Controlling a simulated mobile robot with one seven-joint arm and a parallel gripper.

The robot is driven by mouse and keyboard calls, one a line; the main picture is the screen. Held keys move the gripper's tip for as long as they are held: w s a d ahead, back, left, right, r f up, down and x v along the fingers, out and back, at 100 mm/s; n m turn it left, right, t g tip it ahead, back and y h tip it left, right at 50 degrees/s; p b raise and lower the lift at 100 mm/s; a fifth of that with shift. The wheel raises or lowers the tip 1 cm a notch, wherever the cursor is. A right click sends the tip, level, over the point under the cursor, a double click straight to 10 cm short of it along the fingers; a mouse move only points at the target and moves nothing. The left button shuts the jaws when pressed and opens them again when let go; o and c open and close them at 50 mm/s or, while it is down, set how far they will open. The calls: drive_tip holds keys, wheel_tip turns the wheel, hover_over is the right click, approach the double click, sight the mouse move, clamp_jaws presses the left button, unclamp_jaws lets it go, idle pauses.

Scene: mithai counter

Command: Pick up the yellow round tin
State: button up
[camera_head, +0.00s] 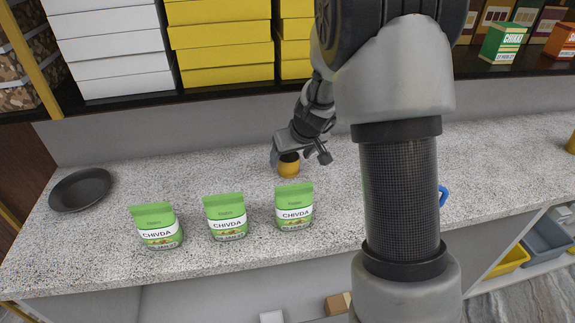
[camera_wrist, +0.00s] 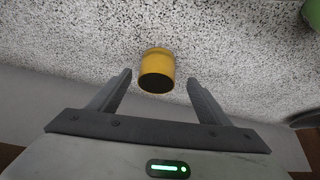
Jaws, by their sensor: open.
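The yellow round tin (camera_head: 289,169) stands on the speckled counter behind the right-hand green packet, its upper part partly hidden by my gripper in the head view. In the wrist view the tin (camera_wrist: 157,70) shows its yellow side and a dark round end. My gripper (camera_head: 301,158) is at the tin, with its fingers apart. In the wrist view the gripper (camera_wrist: 163,80) is open and empty, with one finger on either side of the tin and a visible gap on both sides.
Three green CHIVDA packets (camera_head: 156,226) (camera_head: 225,216) (camera_head: 294,207) stand along the counter's front. A dark round dish (camera_head: 80,190) lies at the left. White boxes (camera_head: 112,50) and yellow boxes (camera_head: 222,45) are stacked on the shelf behind. The counter between dish and tin is clear.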

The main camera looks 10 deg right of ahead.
drive_tip(key=shift+d+x, duration=0.15)
drive_tip(key=shift+x, duration=1.35)
drive_tip(key=shift+d+x, duration=0.15)
drive_tip(key=shift+x, duration=1.35)
drive_tip(key=shift+w+r, duration=0.1)
drive_tip(key=shift+w, duration=0.05)
drive_tip(key=c, duration=1.2)
